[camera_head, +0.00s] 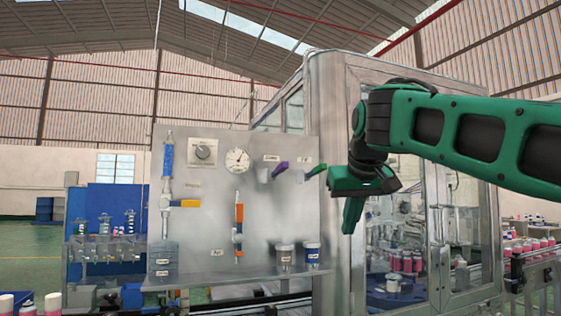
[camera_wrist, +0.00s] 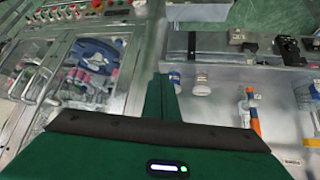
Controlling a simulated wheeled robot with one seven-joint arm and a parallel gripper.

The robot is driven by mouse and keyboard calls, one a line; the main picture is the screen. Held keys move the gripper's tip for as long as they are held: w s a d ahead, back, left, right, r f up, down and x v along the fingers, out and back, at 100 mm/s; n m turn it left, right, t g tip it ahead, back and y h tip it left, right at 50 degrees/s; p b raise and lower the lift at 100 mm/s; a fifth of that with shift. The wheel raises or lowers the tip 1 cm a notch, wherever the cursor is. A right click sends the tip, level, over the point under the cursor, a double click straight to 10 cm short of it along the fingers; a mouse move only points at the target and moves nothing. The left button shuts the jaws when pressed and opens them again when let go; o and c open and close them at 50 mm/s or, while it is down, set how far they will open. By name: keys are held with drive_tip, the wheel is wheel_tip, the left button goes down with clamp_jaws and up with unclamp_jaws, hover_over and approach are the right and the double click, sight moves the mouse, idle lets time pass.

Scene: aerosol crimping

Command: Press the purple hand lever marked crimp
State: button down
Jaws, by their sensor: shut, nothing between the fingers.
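The purple hand lever (camera_head: 280,168) sticks out from the upper right of the grey metal panel (camera_head: 215,225) in the head view. A small plate is above it, its lettering too small to read. My gripper (camera_head: 352,222) is shut and empty, with its fingers pointing down. In the picture it is to the right of the purple lever and lower, apart from it. In the wrist view, the shut green fingers (camera_wrist: 161,93) show against the machine. I cannot make out the purple lever there.
A green lever (camera_head: 316,172) is just right of the purple one. The panel also bears a gauge (camera_head: 237,160), a knob (camera_head: 203,151) and orange-handled valves (camera_head: 190,203). Two cups (camera_head: 284,255) stand on its ledge. A glazed machine cabinet (camera_head: 329,120) is behind my arm.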

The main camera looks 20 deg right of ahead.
drive_tip(key=a+r+n+t, duration=0.1)
drive_tip(key=a+r, duration=0.3)
drive_tip(key=r, duration=0.4)
drive_tip(key=w+a+r+t+y, duration=0.1)
drive_tip(key=a+r, duration=0.3)
drive_tip(key=r, duration=0.4)
drive_tip(key=a+r+n+t+y, duration=0.1)
drive_tip(key=a+r+t, duration=0.2)
drive_tip(key=r, duration=0.6)
drive_tip(key=shift+w+a+n, duration=0.3)
drive_tip(key=shift+w+a, duration=0.1)
drive_tip(key=shift+a, duration=0.05)
drive_tip(key=shift+w, duration=0.1)
approach(276, 171)
drive_tip(key=w+r, duration=0.2)
drive_tip(key=w+d+r, duration=0.1)
drive_tip(key=w+r, duration=0.1)
drive_tip(key=shift+w+d, duration=0.15)
drive_tip(key=shift+w, duration=0.05)
drive_tip(key=shift+f, duration=0.8)
drive_tip(key=shift+s+f, duration=0.15)
drive_tip(key=shift+f, duration=0.15)
drive_tip(key=shift+s+f, duration=0.1)
drive_tip(key=shift+f, duration=0.85)
